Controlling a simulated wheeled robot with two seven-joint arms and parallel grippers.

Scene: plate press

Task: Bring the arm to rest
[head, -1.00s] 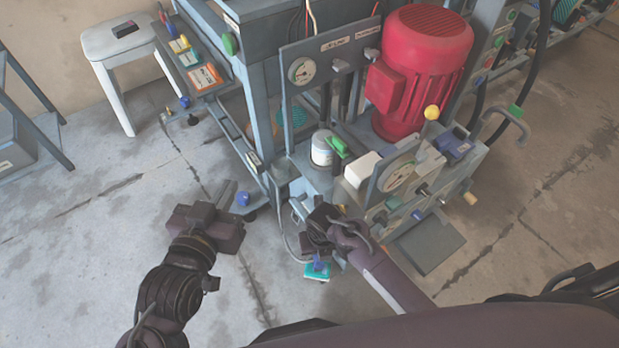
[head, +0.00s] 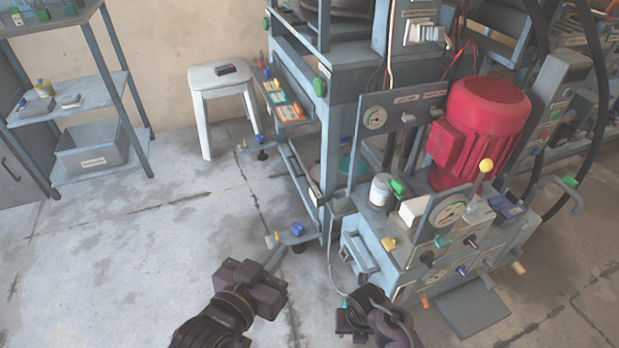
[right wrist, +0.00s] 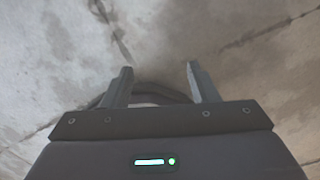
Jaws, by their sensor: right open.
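My left gripper (head: 277,262) is over the bare floor at the lower middle of the head view, left of the press unit. Its fingers point up the picture and overlap, so their gap cannot be made out. My right gripper shows dark at the bottom of the head view (head: 352,318), in front of the pump unit's lower left corner, its fingers mostly hidden. In the right wrist view the right gripper (right wrist: 159,72) has its two fingers wide apart, with nothing between them. Concrete floor and a dark curved shape lie behind them.
The pump unit with a red motor (head: 484,128) and gauges stands right of centre, beside the press frame (head: 345,88). A white stool (head: 222,82) and a shelf rack (head: 68,103) stand at the back left. The floor at left is clear.

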